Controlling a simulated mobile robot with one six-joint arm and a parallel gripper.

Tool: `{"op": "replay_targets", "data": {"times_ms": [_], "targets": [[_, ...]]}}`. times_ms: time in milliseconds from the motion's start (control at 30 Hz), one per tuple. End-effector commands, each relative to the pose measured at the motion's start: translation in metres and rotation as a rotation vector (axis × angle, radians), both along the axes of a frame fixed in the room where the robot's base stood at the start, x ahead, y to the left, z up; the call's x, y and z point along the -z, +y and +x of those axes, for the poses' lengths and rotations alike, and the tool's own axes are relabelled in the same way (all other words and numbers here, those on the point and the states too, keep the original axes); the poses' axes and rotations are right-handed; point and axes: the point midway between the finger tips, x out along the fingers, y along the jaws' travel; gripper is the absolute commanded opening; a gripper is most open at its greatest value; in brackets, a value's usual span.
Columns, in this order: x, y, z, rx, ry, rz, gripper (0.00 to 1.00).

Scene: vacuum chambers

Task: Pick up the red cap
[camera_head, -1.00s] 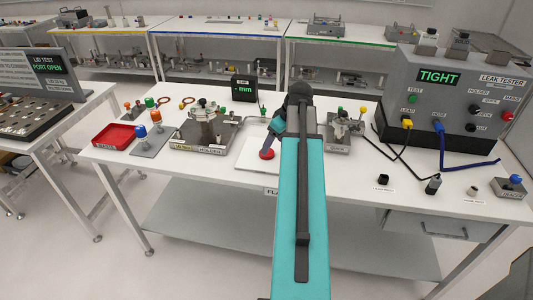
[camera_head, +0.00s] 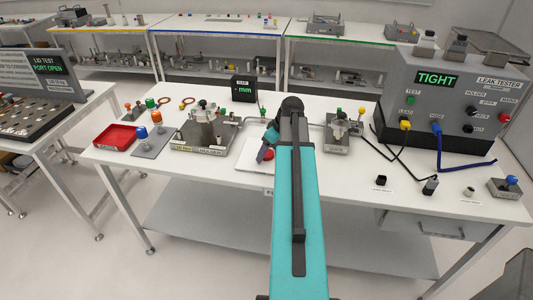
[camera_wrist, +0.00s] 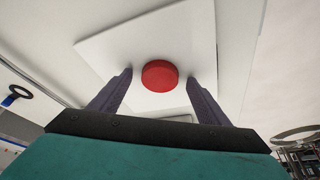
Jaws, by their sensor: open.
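The red cap (camera_wrist: 160,76) is a flat round disc lying on a white square plate (camera_wrist: 105,53). In the wrist view it sits between the two fingers of my gripper (camera_wrist: 160,90), a little beyond the tips, with a gap on each side. My gripper is open and empty. The right part of the white plate (camera_head: 251,160) is hidden behind my arm.
A grey holder fixture (camera_head: 202,133) stands left of the plate, and another fixture (camera_head: 338,142) stands right of my arm. A red tray (camera_head: 121,136) is at the table's left. The leak tester (camera_head: 445,95) reading TIGHT stands at the right, with cables on the table.

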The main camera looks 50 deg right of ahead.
Motion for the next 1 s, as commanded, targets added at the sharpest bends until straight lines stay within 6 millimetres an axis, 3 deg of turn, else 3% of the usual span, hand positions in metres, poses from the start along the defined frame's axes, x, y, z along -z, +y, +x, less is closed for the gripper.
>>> {"op": "replay_targets", "data": {"times_ms": [533,800,1000], "targets": [[0.0003,0.0003,0.0006,-0.001,0.0,0.0,0.7],[0.0002,0.0006,0.0007,-0.001,0.0,0.0,0.26],[0.0002,0.0007,0.0008,-0.001,-0.001,0.0,0.26]]}}
